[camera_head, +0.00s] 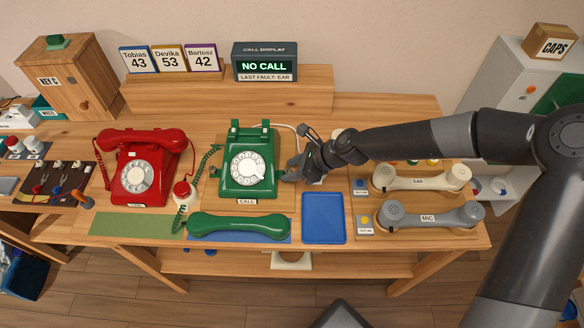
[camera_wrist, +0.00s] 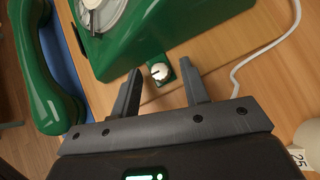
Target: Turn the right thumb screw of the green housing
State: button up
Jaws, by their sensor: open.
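The green housing (camera_head: 248,165) is the body of a green dial phone on the table, labelled CALL, with a white dial. In the wrist view its edge (camera_wrist: 150,35) is at the top. The right thumb screw (camera_wrist: 160,71), a small pale knob with a dark slot, sits on a green tab at the housing's side. My gripper (camera_wrist: 160,90) is open, with its two fingers on either side of the screw and apart from it. In the head view my gripper (camera_head: 291,174) is at the housing's right side and hides the screw.
The green handset (camera_head: 240,228) lies in front of the housing. A blue tray (camera_head: 323,218) is at front right. A red phone (camera_head: 145,170) stands left. A white cord (camera_wrist: 245,62) runs right of my fingers.

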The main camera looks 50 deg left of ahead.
jog(key=shift+a+f, duration=0.1)
jog(key=shift+c, duration=0.2)
grip_shut()
dwell(0.5)
jog(key=n+g, duration=0.1)
jog(key=n+g+h, duration=0.1)
jog(key=n, duration=0.1)
jog(key=shift+w+a, duration=0.15)
jog(key=shift+a, duration=0.05)
jog(key=n+h, duration=0.1)
jog(key=n+g+h, duration=0.1)
jog(key=n, duration=0.1)
jog(key=n+h, duration=0.1)
jog(key=shift+w+a+n+g, duration=0.15)
jog(key=shift+a+n+g, duration=0.15)
jog(key=shift+g, duration=0.1)
jog(key=n+h, duration=0.3)
jog(key=n, duration=0.1)
jog(key=shift+a+g+h, duration=0.2)
jog(key=shift+g+h, duration=0.2)
jog(key=shift+a+n+h, duration=0.1)
jog(key=shift+n+h, duration=1.3)
jog(key=shift+n, duration=0.6)
jog(key=shift+t, duration=0.3)
